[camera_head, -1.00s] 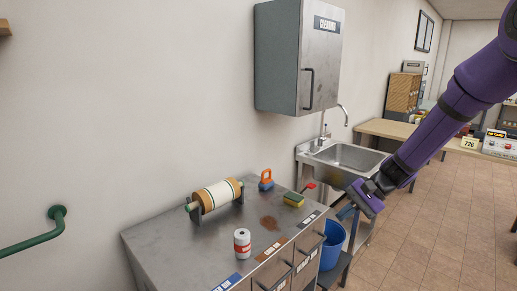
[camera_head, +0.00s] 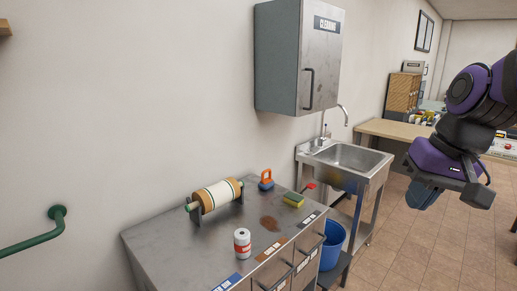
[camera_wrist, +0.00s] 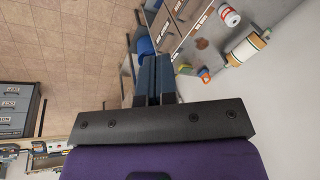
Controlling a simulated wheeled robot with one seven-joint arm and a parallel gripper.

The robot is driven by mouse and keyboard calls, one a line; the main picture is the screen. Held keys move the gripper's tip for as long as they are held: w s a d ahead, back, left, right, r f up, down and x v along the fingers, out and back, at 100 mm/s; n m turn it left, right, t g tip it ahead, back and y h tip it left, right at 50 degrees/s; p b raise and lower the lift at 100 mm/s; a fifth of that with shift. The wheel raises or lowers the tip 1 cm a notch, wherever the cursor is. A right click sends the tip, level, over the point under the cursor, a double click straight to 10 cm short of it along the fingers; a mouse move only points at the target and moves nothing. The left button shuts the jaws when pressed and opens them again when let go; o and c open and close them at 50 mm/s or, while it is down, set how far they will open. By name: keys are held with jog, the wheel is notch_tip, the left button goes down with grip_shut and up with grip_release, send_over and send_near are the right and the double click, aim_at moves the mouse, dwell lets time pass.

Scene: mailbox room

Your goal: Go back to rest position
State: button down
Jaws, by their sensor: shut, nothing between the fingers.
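My gripper (camera_head: 424,193) is in the air at the right of the head view, right of the sink and over the tiled floor. Its purple housing faces the camera, and the fingers below are partly hidden. In the wrist view my gripper (camera_wrist: 154,62) shows its two dark fingers side by side, shut with nothing between them. It touches nothing that I can see.
A metal counter (camera_head: 180,252) holds a paper roll on a stand (camera_head: 218,194), a red-and-white can-like roll (camera_head: 242,242) and a sponge (camera_head: 293,200). A sink (camera_head: 345,158), a blue bucket (camera_head: 332,245) and a wall cabinet (camera_head: 298,58) stand nearby. Open floor (camera_head: 420,255) lies at right.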

jog(key=s+d+r+n+t+h, duration=0.1)
jog(key=s+d+r+t+h, duration=0.1)
jog(key=s, duration=0.6)
jog(key=shift+s+d+r+t, duration=0.3)
jog(key=shift+d+r+t, duration=0.25)
jog(key=shift+d, duration=0.2)
jog(key=c, duration=1.8)
grip_release()
